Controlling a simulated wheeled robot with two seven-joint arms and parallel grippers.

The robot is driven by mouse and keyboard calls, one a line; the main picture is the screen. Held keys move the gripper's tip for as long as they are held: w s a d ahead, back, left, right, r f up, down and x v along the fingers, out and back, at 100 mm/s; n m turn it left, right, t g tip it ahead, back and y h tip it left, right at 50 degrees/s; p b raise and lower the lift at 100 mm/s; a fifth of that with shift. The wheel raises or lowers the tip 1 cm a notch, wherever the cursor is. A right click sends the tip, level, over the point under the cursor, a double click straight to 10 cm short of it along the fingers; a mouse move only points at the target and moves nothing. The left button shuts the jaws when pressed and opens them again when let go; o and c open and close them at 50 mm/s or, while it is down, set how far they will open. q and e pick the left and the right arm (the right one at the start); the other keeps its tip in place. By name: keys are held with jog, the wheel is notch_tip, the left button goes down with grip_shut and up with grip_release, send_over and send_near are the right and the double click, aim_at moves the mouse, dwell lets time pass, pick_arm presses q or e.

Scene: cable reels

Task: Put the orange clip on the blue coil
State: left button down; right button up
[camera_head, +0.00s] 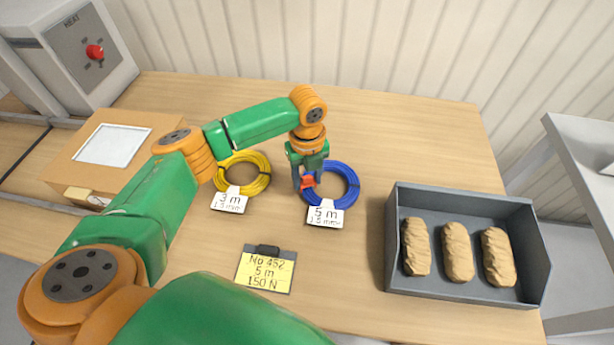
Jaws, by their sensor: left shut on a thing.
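The blue coil (351,181) lies flat on the wooden table, with a white "5 m" tag (325,214) at its front. My left gripper (308,178) points down over the coil's left side. It is shut on the small orange clip (307,182), which looks red-orange between the fingertips. The clip is at the left part of the coil's ring; I cannot tell whether it touches the coil. The gripper hides the coil's upper left part. My right gripper is not in view.
A yellow coil (262,181) with a "3 m" tag (229,201) lies to the left. A yellow note on a clipboard (265,270) lies in front. A grey tray (465,292) with brown loaf-like pieces stands right. A wooden box (98,182) and a heater unit (110,75) are left.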

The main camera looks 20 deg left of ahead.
pick_arm(q)
jog(key=shift+w+f, duration=0.2)
jog(key=shift+s, duration=0.1)
jog(key=shift+p, duration=0.45)
jog(key=shift+f, duration=0.15)
dwell(0.3)
jog(key=shift+f, duration=0.55)
jog(key=shift+f, duration=0.1)
jog(key=shift+s+f+b, duration=0.1)
jog(key=shift+f+b, duration=0.3)
jog(key=shift+f, duration=0.05)
jog(key=shift+s, duration=0.1)
